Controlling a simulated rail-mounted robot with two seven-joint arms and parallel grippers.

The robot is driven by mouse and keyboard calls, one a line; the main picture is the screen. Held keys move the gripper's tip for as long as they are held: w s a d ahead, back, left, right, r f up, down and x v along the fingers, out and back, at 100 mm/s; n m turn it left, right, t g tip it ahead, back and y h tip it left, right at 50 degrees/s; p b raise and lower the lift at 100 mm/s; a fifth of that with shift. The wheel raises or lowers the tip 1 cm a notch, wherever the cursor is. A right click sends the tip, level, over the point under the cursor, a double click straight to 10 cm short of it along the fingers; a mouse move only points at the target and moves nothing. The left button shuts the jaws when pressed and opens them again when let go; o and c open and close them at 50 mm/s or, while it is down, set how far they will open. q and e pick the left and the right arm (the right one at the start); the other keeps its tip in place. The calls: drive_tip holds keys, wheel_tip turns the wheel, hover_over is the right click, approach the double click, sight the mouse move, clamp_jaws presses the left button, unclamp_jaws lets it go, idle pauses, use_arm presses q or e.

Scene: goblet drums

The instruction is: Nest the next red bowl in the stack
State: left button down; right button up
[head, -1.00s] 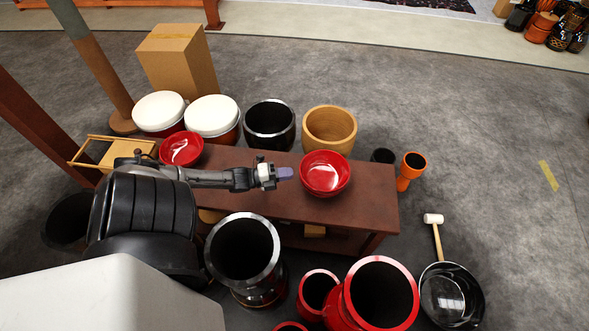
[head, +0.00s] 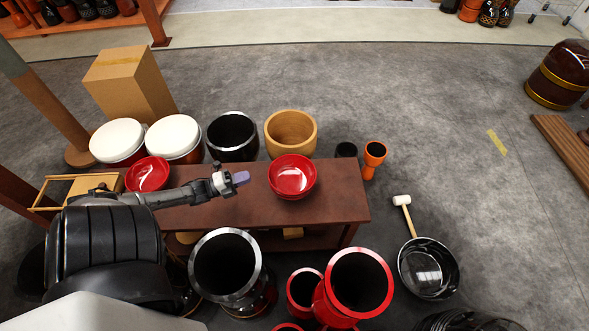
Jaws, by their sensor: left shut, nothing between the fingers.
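One red bowl (head: 147,174) sits at the left end of the dark red-brown bench (head: 336,192). Toward the bench's right side stands a red bowl stack (head: 292,176); a second rim shows just below the top one, but I cannot tell how many bowls it holds. My left gripper (head: 240,178) is shut and empty, over the bench between the single bowl and the stack, apart from both. My left arm passes in front of the bench near the single bowl. My right gripper is not in view.
Behind the bench stand two white-topped drums (head: 117,140), a black drum (head: 232,134) and a wooden drum (head: 290,131). In front are a large silver-rimmed drum (head: 225,232) and red drums (head: 360,283). A mallet (head: 404,212) and black pan (head: 428,268) lie right.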

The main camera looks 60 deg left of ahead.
sight(309, 170)
use_arm(q)
drive_tip(key=w+d+r+m+g+h+p, duration=0.4)
drive_tip(key=w+r+m+h, duration=0.4)
drive_tip(key=w+r, duration=0.45)
drive_tip(key=f+m+g+y, duration=0.2)
drive_tip(key=f, duration=0.1)
drive_tip(key=s+d+f+m+g+y, duration=0.1)
drive_tip(key=f+m+g+y, duration=0.1)
drive_tip(key=f, duration=0.2)
drive_tip(key=s+d+f+m+g+y+b, duration=0.1)
drive_tip(key=f+m+y, duration=0.1)
drive_tip(key=f, duration=0.2)
drive_tip(key=shift+g, duration=0.4)
drive_tip(key=w+a+f+y+b, duration=0.1)
drive_tip(key=w+f, duration=0.1)
drive_tip(key=w+a+f+m+y+b, duration=0.1)
drive_tip(key=w+a+f+b, duration=0.1)
drive_tip(key=w+f, duration=0.1)
drive_tip(key=w+a+f+m+y+b, duration=0.1)
drive_tip(key=w+f+y+b, duration=0.1)
drive_tip(key=f, duration=0.1)
drive_tip(key=shift+w+a+f, duration=0.15)
drive_tip(key=shift+w+a, duration=0.1)
drive_tip(key=shift+w, duration=0.1)
drive_tip(key=shift+w+b, duration=0.5)
drive_tip(key=shift+w, duration=1.4)
drive_tip(key=shift+d, duration=0.1)
